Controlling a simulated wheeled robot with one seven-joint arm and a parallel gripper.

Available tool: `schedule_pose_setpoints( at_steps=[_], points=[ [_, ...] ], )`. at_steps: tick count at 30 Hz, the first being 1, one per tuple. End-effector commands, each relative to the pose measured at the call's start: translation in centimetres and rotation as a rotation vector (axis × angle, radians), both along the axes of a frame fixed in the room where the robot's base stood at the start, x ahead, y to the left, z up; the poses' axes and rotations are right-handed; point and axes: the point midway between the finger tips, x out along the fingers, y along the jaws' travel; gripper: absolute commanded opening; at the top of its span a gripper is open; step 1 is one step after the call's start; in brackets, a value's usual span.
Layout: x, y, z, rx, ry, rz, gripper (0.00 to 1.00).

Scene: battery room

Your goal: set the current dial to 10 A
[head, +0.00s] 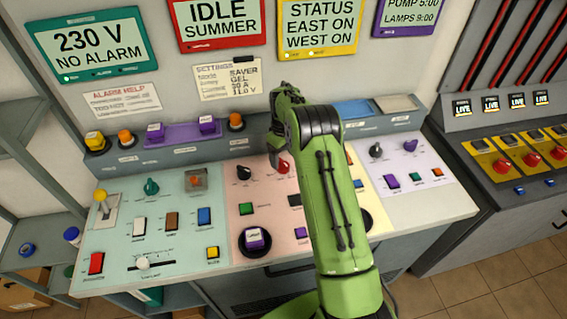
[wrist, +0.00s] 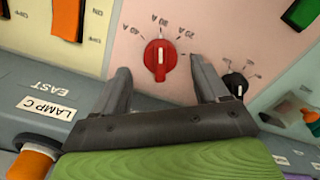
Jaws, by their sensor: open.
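The red current dial (wrist: 160,60) sits on the pink panel in the wrist view, with a white pointer line toward the top of that picture. Small ampere marks ring it; they appear upside down and are hard to read. My gripper (wrist: 160,72) is open, one finger on each side of the dial's near part. I cannot tell whether the fingers touch it. In the head view the red dial (head: 284,167) shows just left of my green arm, and my gripper (head: 275,153) is mostly hidden beside the arm.
A black dial (wrist: 235,85) stands close beside my right finger in the wrist view; it also shows in the head view (head: 244,172). An orange button (wrist: 35,162) is near the lower left. A settings note (head: 228,80) hangs on the wall behind the console.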

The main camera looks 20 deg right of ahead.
Motion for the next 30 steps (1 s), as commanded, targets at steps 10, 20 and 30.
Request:
schedule_pose_setpoints(
  at_steps=[10, 20, 30],
  points=[
    [0.0, 0.0, -3.7, -0.001, -0.001, 0.0, 0.74],
    [0.0, 0.0, -3.7, -0.001, -0.001, 0.0, 0.49],
    [0.0, 0.0, -3.7, -0.001, -0.001, -0.004, 0.17]
  ],
)
